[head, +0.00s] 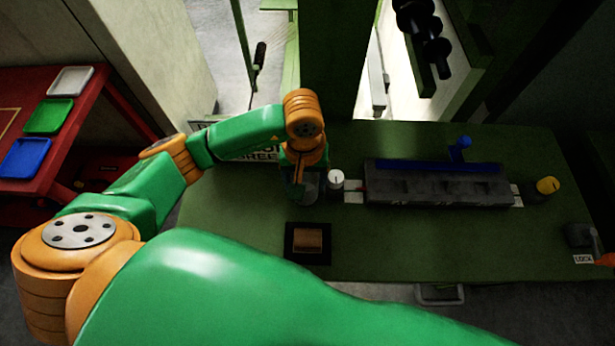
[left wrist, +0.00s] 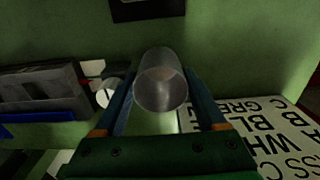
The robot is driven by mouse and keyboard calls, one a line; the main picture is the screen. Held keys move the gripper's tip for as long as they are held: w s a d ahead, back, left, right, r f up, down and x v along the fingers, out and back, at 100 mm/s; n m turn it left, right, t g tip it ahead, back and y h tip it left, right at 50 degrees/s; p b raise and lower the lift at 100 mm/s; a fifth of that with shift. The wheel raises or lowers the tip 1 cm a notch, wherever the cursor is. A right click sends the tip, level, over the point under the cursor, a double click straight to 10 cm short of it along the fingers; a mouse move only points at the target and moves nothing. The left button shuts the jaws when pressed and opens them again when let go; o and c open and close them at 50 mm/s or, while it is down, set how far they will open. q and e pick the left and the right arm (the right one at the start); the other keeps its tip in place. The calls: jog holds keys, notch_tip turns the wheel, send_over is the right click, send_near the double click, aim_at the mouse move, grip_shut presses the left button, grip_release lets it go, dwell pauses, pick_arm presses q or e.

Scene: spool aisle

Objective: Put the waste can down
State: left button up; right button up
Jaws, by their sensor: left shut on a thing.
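The waste can is a grey, open-topped cylinder. In the left wrist view the waste can (left wrist: 160,82) stands between the two dark fingers of my left gripper (left wrist: 162,98), which is shut on it. In the head view my left gripper (head: 299,182) points down over the green table, left of the long grey fixture. The waste can (head: 312,184) is partly hidden there by the gripper. I cannot tell whether its base touches the table. My right gripper is not in view.
A white-topped cylinder (head: 336,179) stands close right of the can, beside the grey fixture (head: 440,187). A dark tray (head: 292,257) with a copper-brown block lies nearer me. A lettered sign (left wrist: 275,140) lies beside the gripper. The green table (head: 400,255) is clear in front of the fixture.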

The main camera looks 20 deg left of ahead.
pick_arm(q)
jog(key=shift+f, duration=0.25)
jog(key=shift+s, duration=0.15)
jog(key=shift+f+b, duration=0.15)
jog(key=shift+b, duration=0.25)
jog(key=o, duration=1.3)
